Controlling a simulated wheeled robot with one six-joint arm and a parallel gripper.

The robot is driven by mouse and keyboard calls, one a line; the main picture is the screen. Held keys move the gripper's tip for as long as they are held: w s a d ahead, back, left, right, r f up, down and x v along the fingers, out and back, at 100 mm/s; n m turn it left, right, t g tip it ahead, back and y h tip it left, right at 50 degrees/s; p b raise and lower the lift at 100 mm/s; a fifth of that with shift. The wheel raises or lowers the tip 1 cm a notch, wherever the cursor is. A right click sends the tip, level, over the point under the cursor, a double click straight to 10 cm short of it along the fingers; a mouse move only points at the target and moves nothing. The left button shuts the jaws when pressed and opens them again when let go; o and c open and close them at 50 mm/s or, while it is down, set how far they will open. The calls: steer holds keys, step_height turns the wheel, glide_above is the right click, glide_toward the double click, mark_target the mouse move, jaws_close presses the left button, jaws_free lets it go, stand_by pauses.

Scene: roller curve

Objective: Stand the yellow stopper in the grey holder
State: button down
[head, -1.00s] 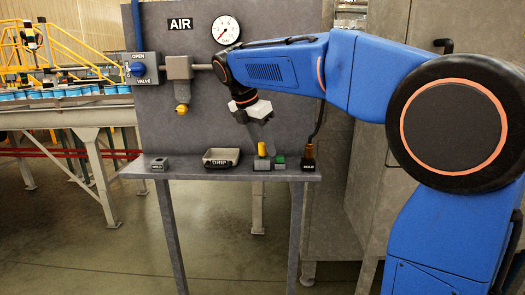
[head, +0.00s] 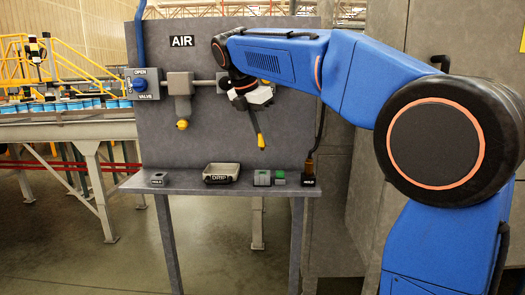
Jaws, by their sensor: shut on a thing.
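The yellow stopper (head: 260,138) is a slim yellow piece. My gripper (head: 256,122) is shut on it and holds it tilted in the air, its lower end clear above the shelf. The grey holder (head: 159,180), a small block marked HOLD, stands at the left end of the shelf, well to the left of and below my gripper. Nothing is seen standing in it. The exact grip is too small to make out.
On the shelf (head: 190,189) are a DRIP tray (head: 221,172), a grey block (head: 262,178), a green piece (head: 280,178) and a black holder (head: 308,180) with a brown piece. A yellow-tipped fitting (head: 180,93) and a valve box (head: 142,84) project from the back panel.

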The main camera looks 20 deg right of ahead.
step_height(320, 180, up, 2)
steer(key=shift+r, duration=0.1)
steer(key=shift+f, duration=0.25)
steer(key=shift+f, duration=1.2)
steer(key=shift+f, duration=0.15)
